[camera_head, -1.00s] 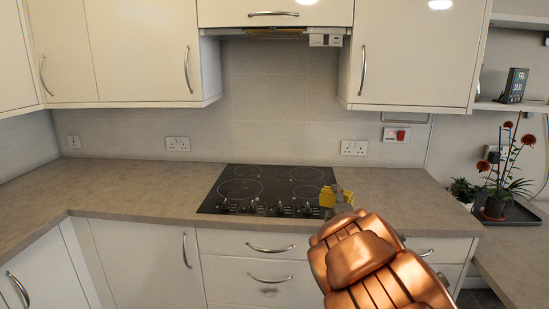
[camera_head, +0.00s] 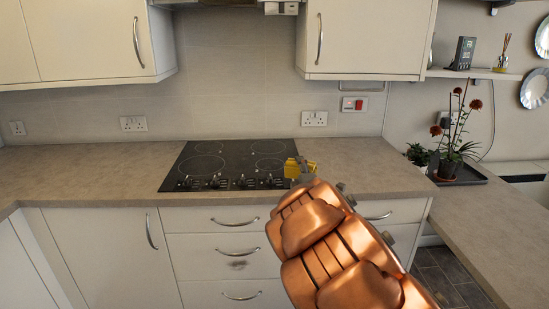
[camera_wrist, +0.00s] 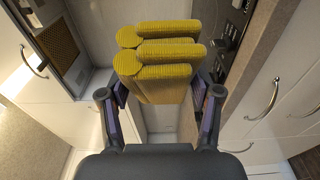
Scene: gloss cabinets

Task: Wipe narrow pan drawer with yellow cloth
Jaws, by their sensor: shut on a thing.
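My gripper (camera_wrist: 160,115) is shut on a folded yellow ribbed cloth (camera_wrist: 158,60), which sits between its two fingers. In the head view the cloth (camera_head: 298,168) shows at the end of my copper-coloured arm, in front of the hob's right side. Below the worktop is a stack of cream drawers with curved metal handles. Its middle drawer (camera_head: 205,261) bears a dark smudge (camera_head: 237,264) under the handle. A narrower drawer front (camera_head: 398,209) stands to the right, partly hidden by my arm. I cannot tell which is the narrow pan drawer. The cloth appears apart from the smudge.
A black hob (camera_head: 225,165) is set in the stone-look worktop (camera_head: 90,172). Wall cabinets (camera_head: 370,35) hang above. A potted plant (camera_head: 450,150) stands on a dark tray at the right. Floor (camera_head: 445,275) shows between the drawers and the right-hand counter.

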